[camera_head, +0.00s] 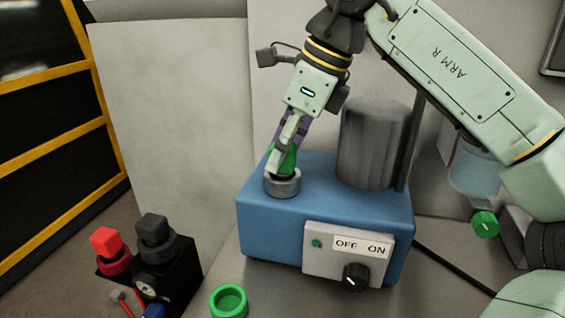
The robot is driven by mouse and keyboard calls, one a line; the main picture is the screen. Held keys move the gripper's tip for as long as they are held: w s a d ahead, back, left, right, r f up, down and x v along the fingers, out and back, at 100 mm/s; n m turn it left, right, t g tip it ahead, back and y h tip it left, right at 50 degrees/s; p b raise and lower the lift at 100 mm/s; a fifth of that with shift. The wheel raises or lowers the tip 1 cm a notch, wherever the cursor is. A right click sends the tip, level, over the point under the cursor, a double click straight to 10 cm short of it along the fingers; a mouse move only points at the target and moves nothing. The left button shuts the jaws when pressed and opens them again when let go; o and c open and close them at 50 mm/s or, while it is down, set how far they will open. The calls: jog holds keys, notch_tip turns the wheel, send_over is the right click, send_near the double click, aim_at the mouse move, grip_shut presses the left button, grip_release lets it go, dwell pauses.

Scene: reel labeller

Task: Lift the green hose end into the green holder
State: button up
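The green hose end (290,162) stands at the round grey metal collar on the front left of the blue pump box. My gripper (282,152) comes down over it from above, slightly tilted, with its fingers around the green part. It looks shut on it, though the near finger hides part of the contact. The lower end of the green part is at or inside the collar; I cannot tell how deep. An empty green ring-shaped holder (229,301) is at the bottom edge of the view, left of the box.
The blue pump box (330,200) carries a grey ribbed cylinder (372,145) and an OFF/ON panel with a black knob (356,277). At left are a red-capped holder (106,248), a dark-capped holder (154,236) and a gauge (146,286). A clear bowl with a green knob (485,224) hangs at right.

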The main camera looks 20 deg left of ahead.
grip_shut()
jog(key=shift+r, duration=0.1)
dwell(0.3)
jog(key=shift+r, duration=0.55)
notch_tip(320, 180, up, 2)
jog(key=shift+r, duration=0.15)
jog(key=s+d+r+b, duration=0.2)
jog(key=s+d+b, duration=0.1)
jog(key=s+d, duration=0.8)
notch_tip(320, 180, up, 6)
jog(key=s+p, duration=0.1)
jog(key=p, duration=0.6)
jog(key=shift+a+r, duration=0.25)
jog(key=shift+a, duration=0.1)
jog(key=shift+s, duration=0.1)
